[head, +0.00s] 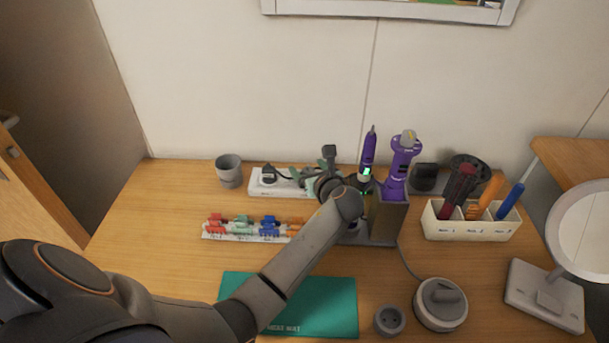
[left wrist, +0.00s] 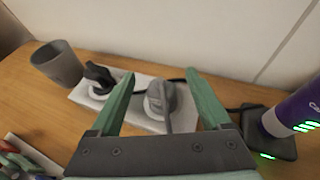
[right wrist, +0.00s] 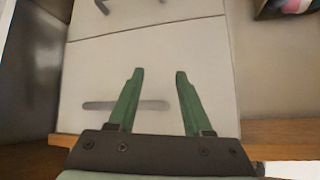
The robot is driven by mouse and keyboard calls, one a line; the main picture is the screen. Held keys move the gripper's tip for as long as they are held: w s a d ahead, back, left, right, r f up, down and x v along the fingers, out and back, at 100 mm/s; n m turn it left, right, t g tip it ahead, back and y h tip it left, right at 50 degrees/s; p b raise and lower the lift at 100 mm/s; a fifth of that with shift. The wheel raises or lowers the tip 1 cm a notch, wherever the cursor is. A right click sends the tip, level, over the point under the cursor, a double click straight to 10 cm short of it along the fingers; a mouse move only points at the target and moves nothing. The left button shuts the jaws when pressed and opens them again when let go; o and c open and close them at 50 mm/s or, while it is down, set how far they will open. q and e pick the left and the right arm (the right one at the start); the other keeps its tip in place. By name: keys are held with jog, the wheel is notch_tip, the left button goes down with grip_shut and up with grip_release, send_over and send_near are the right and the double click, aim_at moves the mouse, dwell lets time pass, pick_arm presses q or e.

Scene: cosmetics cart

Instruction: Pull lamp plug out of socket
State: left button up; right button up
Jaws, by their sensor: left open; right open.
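A white power strip (head: 258,188) lies near the back of the wooden table; it also shows in the left wrist view (left wrist: 82,96). A grey plug (left wrist: 160,98) with a grey cable sits in the strip. A black plug (left wrist: 100,76) sits in it further left, also visible in the head view (head: 268,174). My left gripper (left wrist: 160,76) is open, with its green fingers either side of the grey plug in the picture. I cannot tell whether they touch it. In the head view my left gripper (head: 306,174) partly hides the strip. My right gripper (right wrist: 159,74) is open and empty, facing a pale panel.
A grey cup (head: 229,171) stands left of the strip. Purple devices (head: 400,165) stand in a grey holder to its right. Coloured clips (head: 242,228) and a teal mat (head: 315,307) lie in front. A white organizer (head: 470,228) and round mirror (head: 585,230) are at right.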

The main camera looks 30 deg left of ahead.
pick_arm(q)
jog(key=shift+w, duration=0.1)
jog(key=shift+c, duration=0.3)
grip_shut()
dwell(0.4)
